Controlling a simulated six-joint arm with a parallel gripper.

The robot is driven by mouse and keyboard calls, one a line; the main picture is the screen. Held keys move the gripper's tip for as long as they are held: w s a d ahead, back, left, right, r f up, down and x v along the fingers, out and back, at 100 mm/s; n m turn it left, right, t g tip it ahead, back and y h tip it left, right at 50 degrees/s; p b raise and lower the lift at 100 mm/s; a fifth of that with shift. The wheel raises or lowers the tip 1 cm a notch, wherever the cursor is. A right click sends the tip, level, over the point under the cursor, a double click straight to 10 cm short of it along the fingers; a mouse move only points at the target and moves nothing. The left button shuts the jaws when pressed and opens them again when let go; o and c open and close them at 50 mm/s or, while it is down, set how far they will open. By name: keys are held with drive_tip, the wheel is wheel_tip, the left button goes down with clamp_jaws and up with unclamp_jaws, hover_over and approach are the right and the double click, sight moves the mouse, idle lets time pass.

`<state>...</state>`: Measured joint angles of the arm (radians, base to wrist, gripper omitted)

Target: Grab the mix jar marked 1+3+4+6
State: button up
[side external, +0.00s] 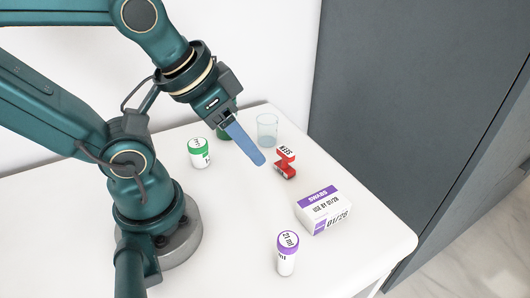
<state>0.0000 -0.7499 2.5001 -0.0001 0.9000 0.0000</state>
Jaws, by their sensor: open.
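No marking reading 1+3+4+6 can be made out on any jar. A white jar with a green lid (199,153) stands upright on the white table, left of my gripper; the marking on its lid is too small to read. A dark green object (223,133) is partly hidden behind my gripper. A white jar with a purple lid (287,253) stands near the front edge, its lid marked "21 ml". My gripper (258,157) is open and empty above the table, pointing down and right, its blue fingers overlapping in this view.
A clear glass (267,130) stands at the back, close behind the fingers in the picture. A red object with a white "SEEN" label (286,163) lies right of the fingertips. A white and purple swabs box (324,210) sits near the right edge. The table's (225,230) front middle is clear.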

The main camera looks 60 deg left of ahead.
drive_tip(key=o, duration=0.6)
drive_tip(key=m+g+y, duration=0.6)
drive_tip(key=y, duration=0.1)
approach(202, 156)
drive_tip(key=a+f+m+y, duration=0.1)
drive_tip(key=m+y, duration=0.1)
drive_tip(key=m, duration=0.1)
drive_tip(key=a+f+m+y, duration=0.1)
drive_tip(key=f+m, duration=0.1)
drive_tip(key=w+a+f+m+g+y, duration=0.1)
drive_tip(key=f+m+y, duration=0.1)
drive_tip(key=m, duration=0.1)
drive_tip(key=shift+w+f+m+y, duration=0.15)
drive_tip(key=shift+f+m+y, duration=0.1)
drive_tip(key=shift+m+y, duration=0.05)
drive_tip(key=shift+s+a+f+m+y, duration=0.2)
drive_tip(key=shift+s+f+m+y, duration=0.1)
drive_tip(key=shift+f+m, duration=0.4)
drive_tip(key=shift+s+f+m, duration=0.2)
drive_tip(key=shift+s+m, duration=0.1)
drive_tip(key=shift+m, duration=0.1)
drive_tip(key=shift+x, duration=2.6)
